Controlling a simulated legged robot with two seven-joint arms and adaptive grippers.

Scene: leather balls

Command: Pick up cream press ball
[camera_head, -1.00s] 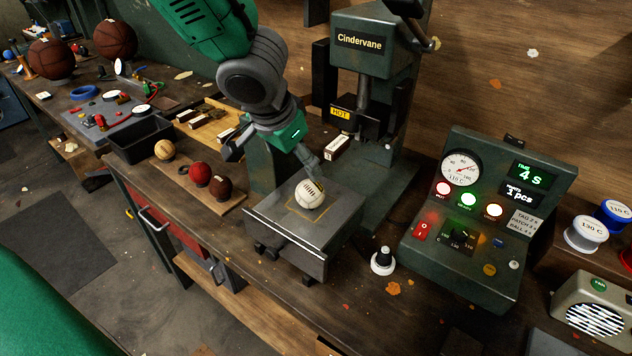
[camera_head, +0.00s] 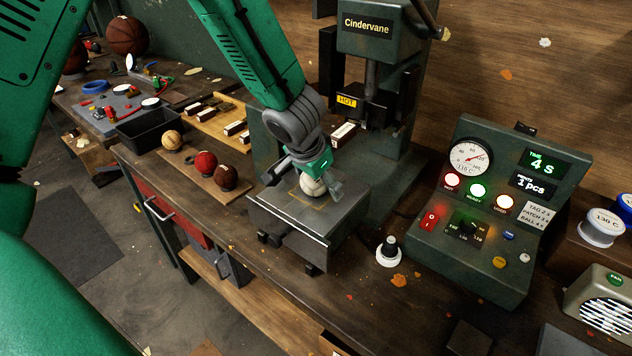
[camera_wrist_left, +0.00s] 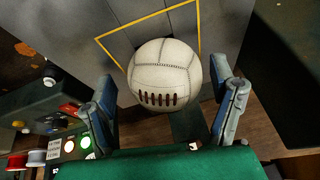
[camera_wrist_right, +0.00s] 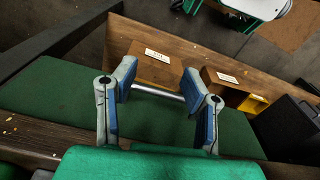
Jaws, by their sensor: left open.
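The cream press ball (camera_head: 312,185) sits on the press's grey plate (camera_head: 312,222), inside a yellow outline. In the left wrist view the ball (camera_wrist_left: 164,75) shows its stitched seams and dark lacing. My left gripper (camera_head: 313,188) is over the ball, pointing down, and partly hides it in the head view. In the left wrist view its open fingers (camera_wrist_left: 165,108) stand on either side of the ball, with gaps visible. My right gripper (camera_wrist_right: 158,85) is open and empty in the right wrist view, away from the ball.
The green press labelled Cindervane (camera_head: 368,30) stands behind the plate. A control box (camera_head: 480,215) with gauge and lit lamps stands right. A wooden board (camera_head: 200,178) with tan, red and brown balls lies left, near a black bin (camera_head: 150,132).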

